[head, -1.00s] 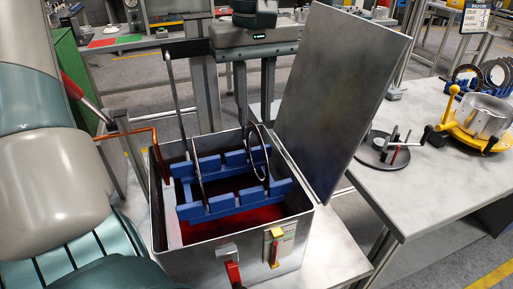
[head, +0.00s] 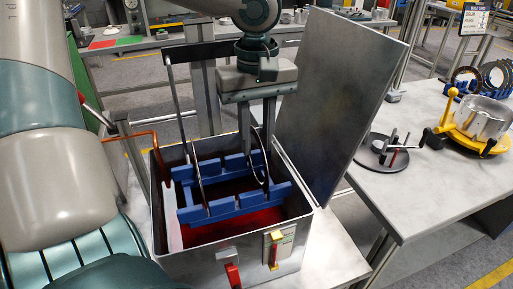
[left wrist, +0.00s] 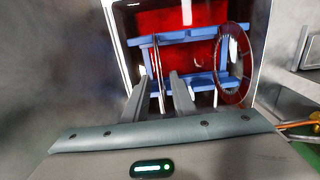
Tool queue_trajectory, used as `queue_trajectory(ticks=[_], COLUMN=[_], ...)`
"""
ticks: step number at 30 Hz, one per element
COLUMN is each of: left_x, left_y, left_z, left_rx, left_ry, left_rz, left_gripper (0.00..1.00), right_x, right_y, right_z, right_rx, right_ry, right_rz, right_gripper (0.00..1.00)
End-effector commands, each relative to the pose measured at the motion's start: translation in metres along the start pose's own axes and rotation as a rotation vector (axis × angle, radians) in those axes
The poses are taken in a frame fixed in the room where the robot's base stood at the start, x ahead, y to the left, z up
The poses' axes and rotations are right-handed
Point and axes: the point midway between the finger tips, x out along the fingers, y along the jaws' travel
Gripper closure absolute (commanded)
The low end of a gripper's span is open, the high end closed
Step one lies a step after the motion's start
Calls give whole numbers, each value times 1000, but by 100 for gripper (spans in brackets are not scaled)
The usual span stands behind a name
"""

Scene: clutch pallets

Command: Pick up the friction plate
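My left gripper (head: 257,152) points down over the metal tank (head: 180,262) in the head view. Its two fingers are apart, with the top of a thin, dark, ring-shaped friction plate (head: 266,172) between them. The plate stands nearly edge-on in the right side of the blue rack (head: 208,209). In the left wrist view, the fingertips (left wrist: 158,78) lie on either side of that plate's thin edge; contact is not clear. A second plate (head: 199,185) stands in the rack's left side, and shows as a reddish-brown ring in the left wrist view (left wrist: 245,75). My right gripper is out of view.
The tank's raised lid (head: 335,100) stands close to the right of the gripper. Red liquid (head: 235,223) lies under the rack. A tall hooked rod (head: 176,95) and an orange pipe (head: 130,136) are at the left. The right table (head: 400,210) holds a yellow fixture (head: 460,130).

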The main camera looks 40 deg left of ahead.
Motion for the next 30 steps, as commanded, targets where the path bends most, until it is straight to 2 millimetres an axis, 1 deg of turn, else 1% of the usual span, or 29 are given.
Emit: queue_trajectory(ticks=[3,16,17,18,19,20,30], left_x=[5,5,5,5,5,5,5], left_y=[0,0,0,0,0,0,0], left_z=[0,0,0,0,0,0,0], left_rx=[1,0,0,0,0,0,0], left_ry=[-1,0,-1,-1,0,0,0], left_rz=[0,1,1,1,1,1,1], left_gripper=[76,76,81,90,97,100,100], right_x=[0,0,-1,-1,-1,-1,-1], right_y=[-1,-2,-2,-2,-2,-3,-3], right_z=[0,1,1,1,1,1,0], right_rx=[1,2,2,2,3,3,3], right_ry=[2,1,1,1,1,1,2], right_rz=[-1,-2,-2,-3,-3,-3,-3], right_gripper=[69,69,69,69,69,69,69])
